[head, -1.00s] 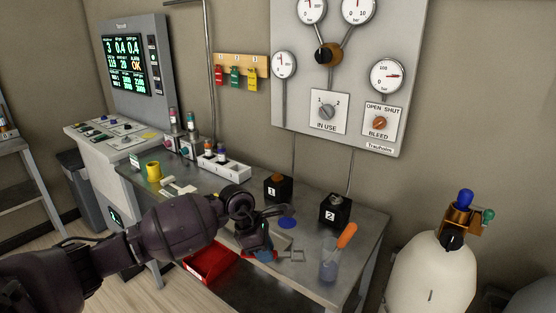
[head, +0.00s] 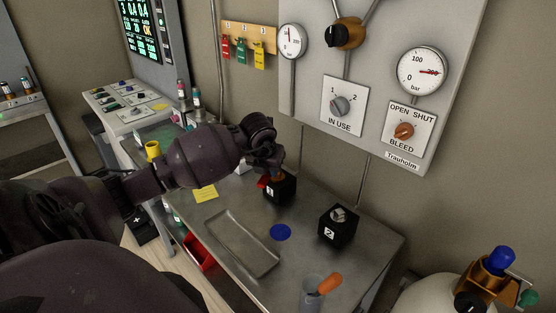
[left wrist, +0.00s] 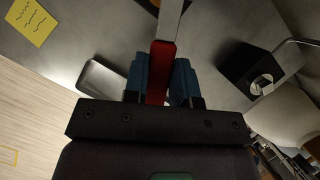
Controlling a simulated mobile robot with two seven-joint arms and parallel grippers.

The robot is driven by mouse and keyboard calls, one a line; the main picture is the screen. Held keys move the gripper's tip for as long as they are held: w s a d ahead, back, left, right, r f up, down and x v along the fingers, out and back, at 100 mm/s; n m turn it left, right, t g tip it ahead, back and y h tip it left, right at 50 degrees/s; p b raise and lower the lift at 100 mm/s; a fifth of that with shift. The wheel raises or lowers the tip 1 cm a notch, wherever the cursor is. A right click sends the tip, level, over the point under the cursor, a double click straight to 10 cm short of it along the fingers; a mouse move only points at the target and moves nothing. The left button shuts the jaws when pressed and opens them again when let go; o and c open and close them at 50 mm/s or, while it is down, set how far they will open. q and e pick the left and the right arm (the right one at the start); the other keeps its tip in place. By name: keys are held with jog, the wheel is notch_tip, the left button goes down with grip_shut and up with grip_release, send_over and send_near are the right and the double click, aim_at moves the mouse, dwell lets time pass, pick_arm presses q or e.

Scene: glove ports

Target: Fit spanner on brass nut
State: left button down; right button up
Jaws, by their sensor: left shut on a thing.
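My left gripper (head: 268,170) is shut on the red handle of the spanner (head: 263,181), beside the black block marked 1 (head: 280,190). In the left wrist view the fingers (left wrist: 162,80) clamp the red handle (left wrist: 159,70), and the spanner's steel shank runs out of the top edge. A little of the brass nut (head: 278,177) shows on block 1 under my gripper; a brass-coloured edge also shows at the top of the left wrist view (left wrist: 153,3). The spanner's jaw is hidden, so I cannot tell whether it touches the nut. My right gripper is not in view.
Block 2 (head: 338,226) carries a steel-coloured nut. An empty metal tray (head: 240,243), a blue disc (head: 280,232) and a cup with an orange-handled tool (head: 313,291) are on the bench. A gauge panel (head: 375,140) stands behind. The bench between the blocks and tray is mostly clear.

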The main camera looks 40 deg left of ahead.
pick_arm(q)
jog(key=shift+s, duration=0.2)
jog(key=shift+b, duration=0.35)
jog(key=shift+f+b, duration=0.35)
jog(key=shift+b, duration=0.05)
notch_tip(320, 180, down, 3)
jog(key=b, duration=0.2)
jog(key=shift+b, duration=0.35)
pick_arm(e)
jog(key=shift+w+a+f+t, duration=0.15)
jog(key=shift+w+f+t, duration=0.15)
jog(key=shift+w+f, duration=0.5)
pick_arm(q)
jog(key=shift+f, duration=0.1)
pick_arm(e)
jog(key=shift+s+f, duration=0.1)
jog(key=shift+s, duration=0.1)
